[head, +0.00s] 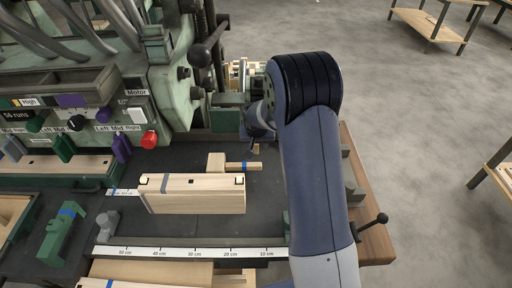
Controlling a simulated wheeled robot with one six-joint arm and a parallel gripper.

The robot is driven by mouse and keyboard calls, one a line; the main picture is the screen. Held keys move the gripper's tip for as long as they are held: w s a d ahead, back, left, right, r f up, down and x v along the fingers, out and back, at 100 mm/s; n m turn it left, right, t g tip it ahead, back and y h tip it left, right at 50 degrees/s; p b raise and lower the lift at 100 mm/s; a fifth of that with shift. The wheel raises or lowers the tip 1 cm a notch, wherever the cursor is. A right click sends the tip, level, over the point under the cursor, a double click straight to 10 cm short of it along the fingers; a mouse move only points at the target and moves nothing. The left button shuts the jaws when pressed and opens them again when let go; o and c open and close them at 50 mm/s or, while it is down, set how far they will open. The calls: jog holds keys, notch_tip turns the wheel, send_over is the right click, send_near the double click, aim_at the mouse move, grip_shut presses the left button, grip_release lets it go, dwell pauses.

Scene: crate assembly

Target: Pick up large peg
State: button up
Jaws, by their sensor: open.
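A small wooden peg-like piece (243,166) lies on the dark worktop behind the long wooden block, its left end against a squarer pale block (216,162). I cannot tell for sure whether it is the large peg. My gripper (258,133) points down beyond my arm, behind and slightly right of that piece, and is partly hidden by the arm. Its jaws are open. A small tan bit (256,149) shows just below it; I cannot tell what it is or whether it touches the gripper.
A long wooden block (193,194) lies in front of the peg-like piece. A ruler rail (190,253) runs along the front. A green machine (160,75) with levers and a red knob (149,140) stands behind left. A green clamp (62,233) is at left. Dark worktop is clear right of the block.

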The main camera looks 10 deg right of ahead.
jog(key=shift+p+x, duration=0.4)
jog(key=shift+x, duration=1.5)
jog(key=shift+w+a, duration=0.1)
jog(key=shift+w, duration=0.1)
jog(key=shift+c, duration=0.4)
grip_shut()
